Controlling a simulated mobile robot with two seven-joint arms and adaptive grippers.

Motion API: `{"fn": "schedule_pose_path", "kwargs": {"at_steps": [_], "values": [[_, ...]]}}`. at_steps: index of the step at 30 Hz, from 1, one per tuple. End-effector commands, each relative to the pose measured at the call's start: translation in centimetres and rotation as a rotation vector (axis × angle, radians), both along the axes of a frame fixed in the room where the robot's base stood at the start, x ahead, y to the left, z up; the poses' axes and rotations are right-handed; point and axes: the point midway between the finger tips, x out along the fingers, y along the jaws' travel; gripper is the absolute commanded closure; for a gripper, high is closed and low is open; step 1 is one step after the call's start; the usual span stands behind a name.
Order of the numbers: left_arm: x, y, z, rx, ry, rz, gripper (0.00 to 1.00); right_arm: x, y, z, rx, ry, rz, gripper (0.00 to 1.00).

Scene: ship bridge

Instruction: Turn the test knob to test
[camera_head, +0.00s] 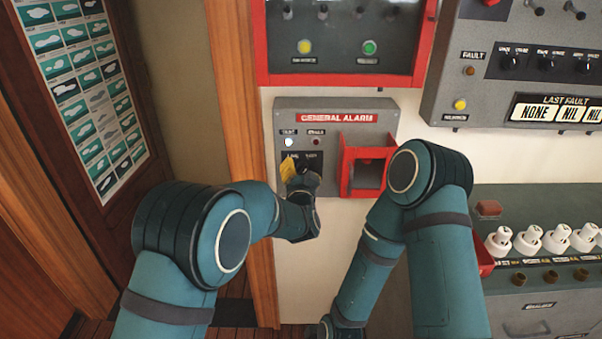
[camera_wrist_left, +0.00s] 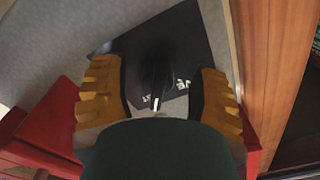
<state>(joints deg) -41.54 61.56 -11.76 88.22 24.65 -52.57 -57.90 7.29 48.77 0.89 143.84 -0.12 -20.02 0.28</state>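The test knob (camera_wrist_left: 158,82) is black on a black plate (camera_wrist_left: 185,40) with white lettering, partly in shadow in the left wrist view. A white mark shows at its end beside the lettering; I cannot tell exactly which word it points at. My left gripper (camera_wrist_left: 160,100) has one yellow finger on each side of the knob, with gaps visible between. In the head view the left gripper (camera_head: 292,172) is at the plate under the GENERAL ALARM sign (camera_head: 337,118) and hides the knob. My right gripper is not clearly seen; that arm bends down in front of the wall.
A red guard box (camera_head: 347,160) sits close right of the plate. A white lamp (camera_head: 289,142) glows above it, beside a dark red one (camera_head: 316,141). A wooden post (camera_head: 240,130) stands left. A red-framed panel (camera_head: 345,80) hangs above, and a console (camera_head: 540,235) stands right.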

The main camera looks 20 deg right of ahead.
Motion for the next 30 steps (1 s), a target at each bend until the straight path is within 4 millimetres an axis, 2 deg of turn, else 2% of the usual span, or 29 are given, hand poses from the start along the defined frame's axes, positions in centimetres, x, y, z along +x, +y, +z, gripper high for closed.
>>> {"fn": "schedule_pose_path", "kwargs": {"at_steps": [7,11,14,24,30], "values": [[-0.2,0.0,-0.1,0.001,0.002,-0.001,0.4,0.0,0.0,0.0,0.0,0.0,0.0,0.53],[-1.0,0.2,-0.1,0.0,0.003,-0.002,0.4,0.0,0.0,0.0,0.0,0.0,0.0,0.53],[-2.3,0.6,-0.1,0.001,0.004,-0.002,0.4,0.0,0.0,0.0,0.0,0.0,0.0,0.53],[-8.4,2.3,0.0,0.0,0.002,-0.002,0.4,0.0,0.0,0.0,0.0,0.0,0.0,0.53],[-10.8,3.0,-0.1,0.001,0.002,-0.001,0.4,0.0,0.0,0.0,0.0,0.0,0.0,0.53]]}}
